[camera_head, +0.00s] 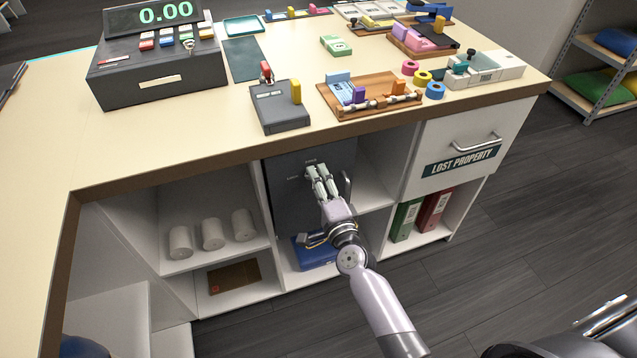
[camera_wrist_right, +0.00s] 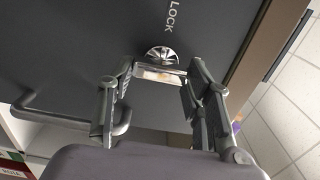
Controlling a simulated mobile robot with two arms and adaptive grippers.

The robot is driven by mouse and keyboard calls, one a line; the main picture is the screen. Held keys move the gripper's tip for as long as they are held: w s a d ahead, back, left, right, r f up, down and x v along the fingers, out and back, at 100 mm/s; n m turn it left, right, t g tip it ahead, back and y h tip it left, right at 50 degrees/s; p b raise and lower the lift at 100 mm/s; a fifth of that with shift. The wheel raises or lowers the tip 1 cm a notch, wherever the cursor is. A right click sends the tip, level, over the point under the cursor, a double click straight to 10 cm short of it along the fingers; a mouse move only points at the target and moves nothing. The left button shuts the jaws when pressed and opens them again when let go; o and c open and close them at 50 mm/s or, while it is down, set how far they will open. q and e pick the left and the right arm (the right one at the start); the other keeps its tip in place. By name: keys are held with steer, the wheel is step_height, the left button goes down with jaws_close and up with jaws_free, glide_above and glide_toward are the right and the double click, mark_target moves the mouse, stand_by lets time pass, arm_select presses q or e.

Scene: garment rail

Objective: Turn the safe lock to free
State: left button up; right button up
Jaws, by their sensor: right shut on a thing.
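The dark grey safe (camera_head: 283,200) stands in the middle compartment under the counter, with its door facing me. My right gripper (camera_head: 313,172) is at the upper part of the door and largely hides the lock in the head view. In the right wrist view the round metal lock knob (camera_wrist_right: 161,55) shows just beyond the fingertips of my right gripper (camera_wrist_right: 158,74), which is shut on it. The word LOCK (camera_wrist_right: 174,17) is printed on the door near the knob. A bar handle (camera_wrist_right: 75,118) is on the same door. My left gripper is not in view.
The counter edge (camera_head: 230,158) overhangs above the safe. Paper rolls (camera_head: 212,234) sit on the shelf to the left. A drawer marked LOST PROPERTY (camera_head: 462,160) and binders (camera_head: 434,213) are to the right. A blue item (camera_head: 312,254) lies below the safe.

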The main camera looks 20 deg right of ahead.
steer(key=o, duration=1.1)
steer(key=shift+o, duration=0.2)
steer(key=shift+s, duration=0.1)
steer(key=s, duration=1.1)
steer(key=shift+s+d, duration=0.2)
steer(key=shift+s, duration=0.2)
